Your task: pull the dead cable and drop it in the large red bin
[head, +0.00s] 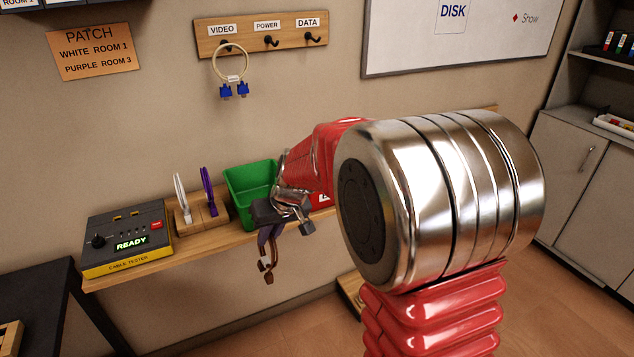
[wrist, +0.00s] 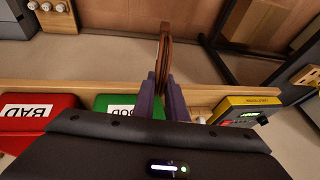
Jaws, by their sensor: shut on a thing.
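My gripper (head: 270,232) is shut on a looped brown cable (head: 267,266), which hangs below the jaws in front of the shelf. In the wrist view the brown cable (wrist: 165,50) stands out between the purple fingers (wrist: 163,92). A red bin labelled BAD (wrist: 40,110) is on the shelf at the left of the wrist view. In the head view it is mostly hidden behind my arm; a bit with a white label (head: 325,198) may be it. I cannot tell if it is the large one.
A green bin (head: 236,180) stands on the shelf (head: 150,262) beside the red one. Left of it are a wooden rack with white and purple cables (head: 200,215) and a cable tester (head: 128,240) reading READY. A cable with blue plugs (head: 231,65) hangs on the VIDEO hook.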

